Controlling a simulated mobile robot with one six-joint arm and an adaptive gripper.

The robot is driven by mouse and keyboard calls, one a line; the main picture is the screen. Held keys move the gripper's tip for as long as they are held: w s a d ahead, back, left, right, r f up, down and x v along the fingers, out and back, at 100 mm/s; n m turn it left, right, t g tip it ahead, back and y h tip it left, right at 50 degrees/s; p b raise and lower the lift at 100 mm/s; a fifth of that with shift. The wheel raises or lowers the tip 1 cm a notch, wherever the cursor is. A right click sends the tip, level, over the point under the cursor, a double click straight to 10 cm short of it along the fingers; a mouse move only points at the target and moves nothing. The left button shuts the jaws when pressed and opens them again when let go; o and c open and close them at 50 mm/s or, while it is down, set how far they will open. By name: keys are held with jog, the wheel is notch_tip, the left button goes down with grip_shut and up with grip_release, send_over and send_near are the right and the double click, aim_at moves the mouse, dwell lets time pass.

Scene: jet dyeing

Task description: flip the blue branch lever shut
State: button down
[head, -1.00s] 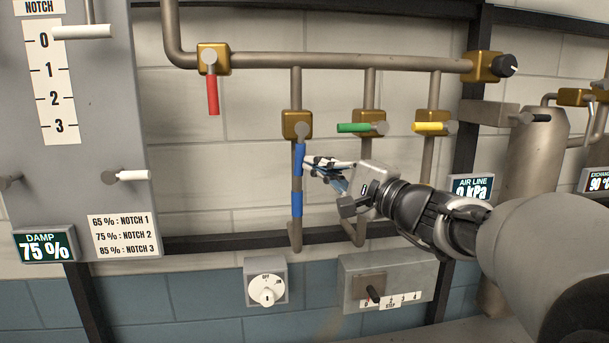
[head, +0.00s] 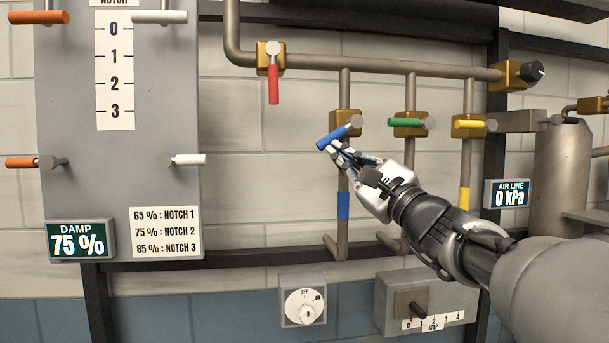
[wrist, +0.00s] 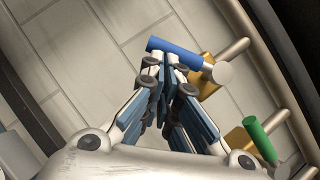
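The blue branch lever (head: 338,137) slants down to the left from its pivot on a brass valve, partway between hanging down and level. It also shows in the wrist view (wrist: 178,51), across the fingertips. My gripper (head: 335,149) is at the underside of the lever near its free end, touching it or very close. In the wrist view my gripper (wrist: 168,66) has its fingers drawn together with nothing visible between them. The lever lies against or just beyond the tips, not clearly between them.
The green lever (head: 404,122) and yellow lever (head: 470,124) lie level to the right. The red lever (head: 273,84) hangs down at upper left. A blue band (head: 343,205) marks the pipe below. The damp panel (head: 170,100) stands left, with bare wall between.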

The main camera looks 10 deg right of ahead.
aim_at(324, 143)
jog(key=shift+a+r+b, duration=0.55)
jog(key=shift+a+b, duration=0.05)
jog(key=shift+a, duration=0.15)
jog(key=shift+a+r+b, duration=0.55)
jog(key=shift+a, duration=0.15)
jog(key=shift+r, duration=0.15)
jog(key=shift+w, duration=0.1)
jog(key=s+d+f+b, duration=0.1)
jog(key=s+f+b, duration=0.3)
jog(key=s+f, duration=0.5)
jog(key=shift+f+b, duration=0.25)
jog(key=shift+b, duration=0.05)
jog(key=shift+a, duration=0.1)
